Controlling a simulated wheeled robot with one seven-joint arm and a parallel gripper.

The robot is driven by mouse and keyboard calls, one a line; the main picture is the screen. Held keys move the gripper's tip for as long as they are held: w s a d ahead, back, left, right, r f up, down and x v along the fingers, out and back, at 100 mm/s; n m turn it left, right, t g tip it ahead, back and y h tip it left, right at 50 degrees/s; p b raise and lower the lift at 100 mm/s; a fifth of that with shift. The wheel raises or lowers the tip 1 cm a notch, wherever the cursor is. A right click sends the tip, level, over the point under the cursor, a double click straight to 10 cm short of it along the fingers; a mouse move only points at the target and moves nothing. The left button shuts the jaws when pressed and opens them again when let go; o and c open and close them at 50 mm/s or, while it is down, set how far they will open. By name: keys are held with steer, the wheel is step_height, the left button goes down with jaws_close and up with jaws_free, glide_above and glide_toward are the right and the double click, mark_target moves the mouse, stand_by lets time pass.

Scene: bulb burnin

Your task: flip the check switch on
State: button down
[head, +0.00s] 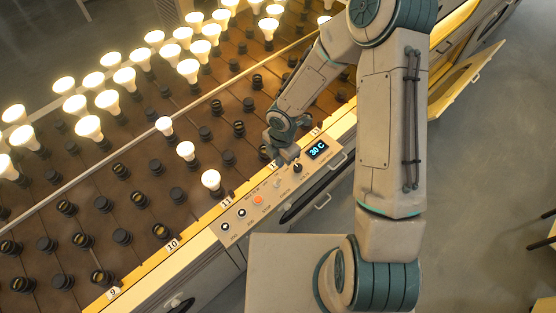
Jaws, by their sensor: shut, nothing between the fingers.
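A control panel (239,222) runs along the front edge of the rack, with several dark knobs, an orange lit button (258,201) and a blue display (318,150) reading about "30 C". Small labels are printed by the controls but are too small to read. The check switch cannot be told apart with certainty; small controls lie between the orange button and the display. My gripper (287,160) is shut and empty, pointing down at the panel just left of the display. It hides part of the panel, and I cannot tell whether it touches a control.
The brown rack (140,215) behind the panel holds many sockets, several with lit bulbs (88,127). A yellow strip (190,231) with numbers edges it. Drawer handles (322,201) stick out below the panel. An open door or flap (460,90) juts out at the upper right.

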steer(key=shift+w+d+r+p, duration=0.1)
steer(key=shift+r+p, duration=0.2)
steer(key=shift+r, duration=0.2)
steer(key=shift+w+d+r+p, duration=0.1)
steer(key=shift+r+p, duration=0.2)
steer(key=shift+r, duration=0.2)
steer(key=d+r+m+t+h+b, duration=0.1)
steer(key=d+r+m+b, duration=0.1)
steer(key=d+r+m, duration=0.5)
steer(key=d+r+m+t+h+b, duration=0.1)
steer(key=d+r+m+h, duration=0.1)
steer(key=d+r+m, duration=0.5)
steer(key=s+d+r+m+t+y+b, duration=0.1)
steer(key=s+r+m+t+y+b, duration=0.1)
steer(key=s+r+m, duration=1)
steer(key=shift+s+d+r+m+y+b, duration=0.2)
steer(key=shift+s+r+m+y+b, duration=0.15)
steer(key=shift+s+b, duration=0.4)
